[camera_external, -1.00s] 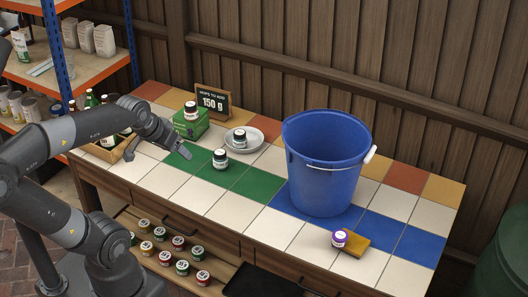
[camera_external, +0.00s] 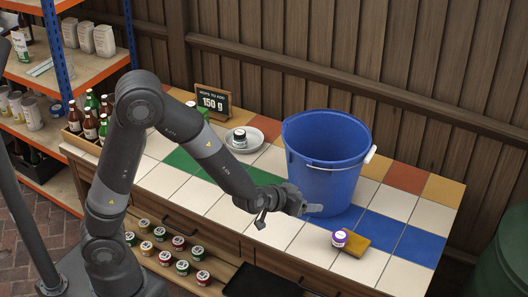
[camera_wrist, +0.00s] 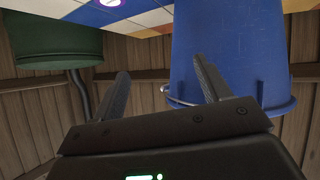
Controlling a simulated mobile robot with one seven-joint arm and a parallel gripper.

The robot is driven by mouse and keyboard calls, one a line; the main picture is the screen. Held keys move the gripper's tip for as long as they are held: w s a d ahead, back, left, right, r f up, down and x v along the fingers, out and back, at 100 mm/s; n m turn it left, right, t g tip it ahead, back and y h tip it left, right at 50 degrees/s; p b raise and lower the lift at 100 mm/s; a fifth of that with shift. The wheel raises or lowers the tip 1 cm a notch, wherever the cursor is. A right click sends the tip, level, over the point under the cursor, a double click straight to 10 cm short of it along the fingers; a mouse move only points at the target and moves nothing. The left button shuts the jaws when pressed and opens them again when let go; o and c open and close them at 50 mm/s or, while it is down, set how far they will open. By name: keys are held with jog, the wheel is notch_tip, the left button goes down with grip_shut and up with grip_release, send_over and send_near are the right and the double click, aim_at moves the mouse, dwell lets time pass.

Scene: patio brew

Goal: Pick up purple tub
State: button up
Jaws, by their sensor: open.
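The purple tub (camera_external: 339,238) is a small tub with a white lid and a purple side. It stands at the left end of a mustard-yellow block or sponge (camera_external: 356,243) near the front edge of the tiled table. In the wrist view, the tub (camera_wrist: 108,2) shows only partly at the top edge. My gripper (camera_external: 316,208) is open and empty, to the left of and a little above the tub, in front of the blue bucket. Its two fingers (camera_wrist: 164,85) also show in the wrist view, spread apart with nothing between them.
The large blue bucket (camera_external: 325,165) with a wire handle stands right behind my gripper. A "150 g" sign (camera_external: 212,100) stands at the back. Several small tubs sit on the lower shelf. A green barrel (camera_wrist: 50,40) stands beyond the table.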

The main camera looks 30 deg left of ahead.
jog(key=m+t, duration=0.1)
jog(key=t, duration=0.1)
send_near(339, 236)
jog(key=x, duration=0.5)
jog(key=shift+s+d+f, duration=0.15)
jog(key=shift+d+f, duration=0.15)
jog(key=shift+f, duration=0.1)
jog(key=x, duration=0.5)
jog(key=shift+w+a+r, duration=0.15)
jog(key=shift+w, duration=0.35)
jog(key=c, duration=1.1)
jog(key=shift+r, duration=0.15)
jog(key=shift+c, duration=0.2)
